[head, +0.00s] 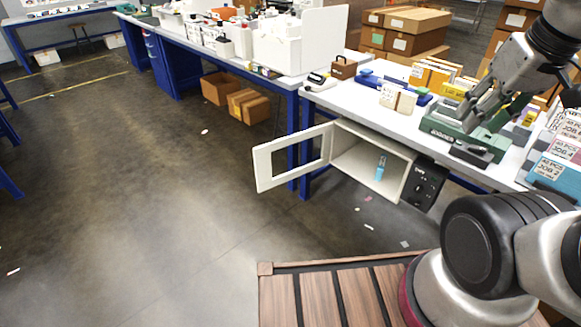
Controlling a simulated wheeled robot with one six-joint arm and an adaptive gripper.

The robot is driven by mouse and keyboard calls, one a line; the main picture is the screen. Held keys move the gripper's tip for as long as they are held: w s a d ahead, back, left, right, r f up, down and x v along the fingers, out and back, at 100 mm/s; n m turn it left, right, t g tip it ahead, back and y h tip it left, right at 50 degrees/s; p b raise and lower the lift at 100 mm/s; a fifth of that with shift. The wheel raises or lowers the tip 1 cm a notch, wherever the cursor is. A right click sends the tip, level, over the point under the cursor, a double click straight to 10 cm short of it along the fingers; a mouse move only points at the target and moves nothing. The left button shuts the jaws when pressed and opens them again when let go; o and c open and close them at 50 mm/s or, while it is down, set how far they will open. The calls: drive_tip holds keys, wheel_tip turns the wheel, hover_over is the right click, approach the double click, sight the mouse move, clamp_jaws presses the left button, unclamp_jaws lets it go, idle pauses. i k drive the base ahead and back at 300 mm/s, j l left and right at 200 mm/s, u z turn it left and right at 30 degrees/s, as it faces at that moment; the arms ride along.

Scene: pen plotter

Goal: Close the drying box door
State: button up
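The drying box (399,171) is a cream cabinet with a dark control panel (425,186) on its right side, set beneath the white-topped workbench. Its door (264,168), a cream frame around a window, stands wide open and swings out to the left. Inside the box, a blue item (381,168) is visible near the right. My gripper (468,115) is at the upper right, above the bench top and the green machine, well away from the door. Its fingers overlap in this view, so their opening is unclear. I see nothing held in it.
The workbench (345,97) carries a green machine (462,137), yellow boxes and stacks of labelled packs (560,170) near my arm. Cardboard boxes (247,103) sit under the bench further back. The grey floor left of the door is mostly clear, with small scraps.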

sight(261, 154)
drive_tip(key=k+l+z, duration=0.1)
drive_tip(key=k+z, duration=0.25)
drive_tip(key=k, duration=0.15)
drive_tip(key=k+l+z, duration=0.2)
drive_tip(key=k+z, duration=0.15)
drive_tip(key=k, duration=0.15)
drive_tip(key=i+j+z, duration=0.1)
drive_tip(key=z, duration=0.3)
drive_tip(key=j+z, duration=0.2)
drive_tip(key=z, duration=0.15)
drive_tip(key=j+z, duration=0.2)
drive_tip(key=z, duration=0.2)
drive_tip(key=j+z, duration=0.25)
drive_tip(key=z, duration=0.15)
drive_tip(key=k+j, duration=0.1)
drive_tip(key=j, duration=0.85)
drive_tip(key=k+j, duration=0.1)
drive_tip(key=j, duration=1.8)
drive_tip(key=k+j, duration=0.15)
drive_tip(key=j, duration=0.8)
drive_tip(key=k+j, duration=0.1)
drive_tip(key=j, duration=0.85)
drive_tip(key=k+j, duration=0.1)
drive_tip(key=j, duration=0.85)
drive_tip(key=k+j, duration=0.1)
drive_tip(key=j, duration=0.15)
drive_tip(key=k+j+z, duration=0.1)
drive_tip(key=k, duration=0.45)
drive_tip(key=j, duration=0.1)
